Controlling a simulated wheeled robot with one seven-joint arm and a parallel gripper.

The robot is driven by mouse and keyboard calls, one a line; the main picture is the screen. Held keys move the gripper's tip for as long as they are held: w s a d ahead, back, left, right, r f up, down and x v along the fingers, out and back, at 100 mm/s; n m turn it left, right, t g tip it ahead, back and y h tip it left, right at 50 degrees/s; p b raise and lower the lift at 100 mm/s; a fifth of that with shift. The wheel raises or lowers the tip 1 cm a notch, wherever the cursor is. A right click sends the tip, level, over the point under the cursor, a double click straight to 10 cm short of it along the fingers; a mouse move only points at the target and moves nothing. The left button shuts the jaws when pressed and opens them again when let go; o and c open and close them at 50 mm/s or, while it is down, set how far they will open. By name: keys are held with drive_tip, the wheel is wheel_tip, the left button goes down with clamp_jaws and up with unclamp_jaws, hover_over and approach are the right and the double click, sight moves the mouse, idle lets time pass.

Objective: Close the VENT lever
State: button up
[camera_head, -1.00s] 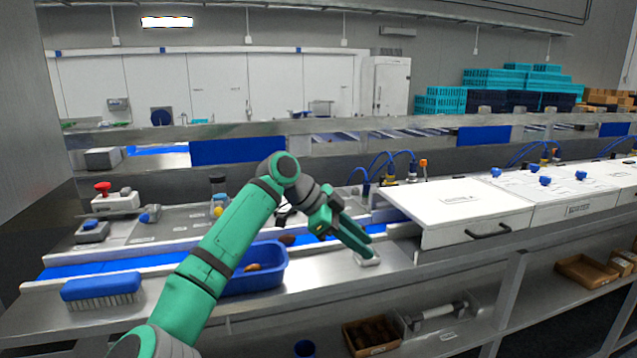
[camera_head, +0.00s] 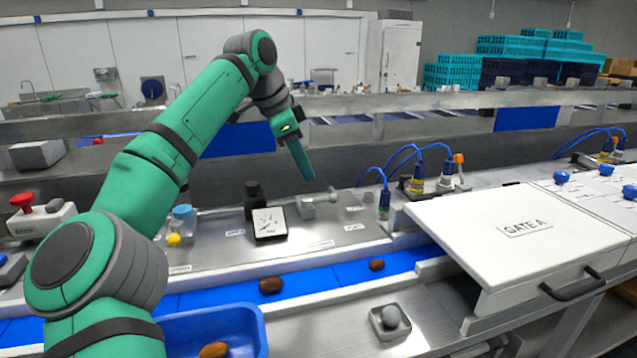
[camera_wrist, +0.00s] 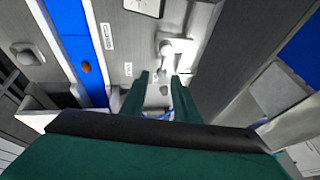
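A grey lever fitting (camera_head: 318,203), which I take to be the VENT lever, stands on the metal panel behind the blue belt. In the wrist view, a pale lever and its mount (camera_wrist: 178,48) lie just beyond my fingertips. Small labels are beside it, too small to read surely. My gripper (camera_head: 306,176) hangs above and slightly left of the fitting in the head view, pointing down. I cannot tell whether the lever is open or closed.
A dial gauge (camera_head: 270,222) stands left of the lever. Blue-hosed valves (camera_head: 418,182) and the white GATE A cover (camera_head: 515,225) are to the right. The blue belt (camera_head: 325,278) carries dates in front. A blue tub (camera_head: 255,330) is nearer.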

sight(318, 200)
drive_tip(key=x, duration=1)
drive_tip(key=shift+w+a+f, duration=0.1)
drive_tip(key=shift+w+f, duration=0.2)
drive_tip(key=shift+w, duration=0.1)
clamp_jaws()
